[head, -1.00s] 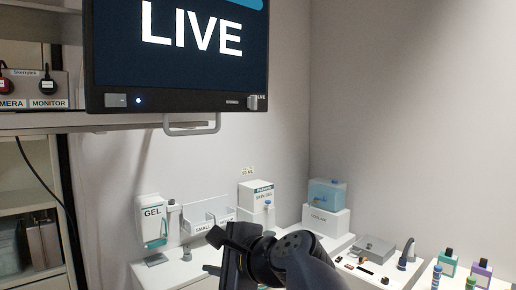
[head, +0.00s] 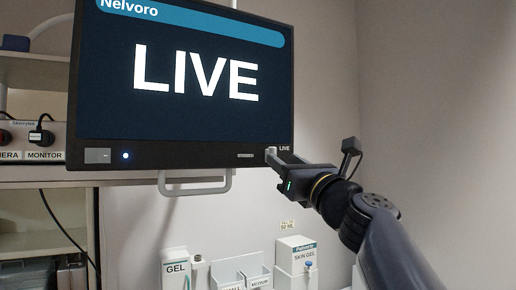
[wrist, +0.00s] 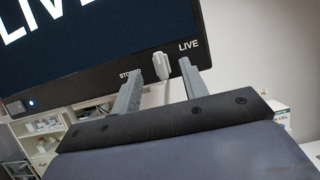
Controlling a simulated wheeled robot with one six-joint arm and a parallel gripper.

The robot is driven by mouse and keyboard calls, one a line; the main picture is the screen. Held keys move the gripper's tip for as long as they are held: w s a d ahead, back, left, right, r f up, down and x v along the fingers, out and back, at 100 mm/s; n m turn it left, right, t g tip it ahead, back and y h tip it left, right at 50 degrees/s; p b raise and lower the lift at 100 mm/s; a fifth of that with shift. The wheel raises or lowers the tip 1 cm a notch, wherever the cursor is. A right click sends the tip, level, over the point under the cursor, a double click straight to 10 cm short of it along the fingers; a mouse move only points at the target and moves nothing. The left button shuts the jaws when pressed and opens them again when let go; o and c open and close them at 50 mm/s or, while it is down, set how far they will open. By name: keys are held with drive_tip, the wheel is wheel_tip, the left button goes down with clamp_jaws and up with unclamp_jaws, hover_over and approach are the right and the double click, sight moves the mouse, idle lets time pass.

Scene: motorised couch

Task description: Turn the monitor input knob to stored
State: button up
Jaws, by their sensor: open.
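The monitor (head: 180,85) shows LIVE on its dark screen. Its input knob is a small pale lever at the lower right corner of the bezel, and it shows clearly in the wrist view (wrist: 161,66). The label STORED (wrist: 130,75) is left of the knob and LIVE (wrist: 188,46) is to its upper right. My gripper (wrist: 158,80) is open, with one finger on each side of the knob. I cannot tell whether either finger touches it. In the head view my gripper (head: 274,162) reaches the bezel corner from the right, and the fingers partly hide the knob.
A grey handle (head: 195,188) hangs below the monitor. A gel dispenser (head: 176,268), small bins (head: 240,272) and a skin gel box (head: 296,254) are below. Shelving with camera and monitor plugs (head: 40,136) is at left. The wall at right is clear.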

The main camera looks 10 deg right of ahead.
sight(275, 153)
drive_tip(key=shift+p+x, duration=0.6)
drive_tip(key=shift+x, duration=1.7)
clamp_jaws()
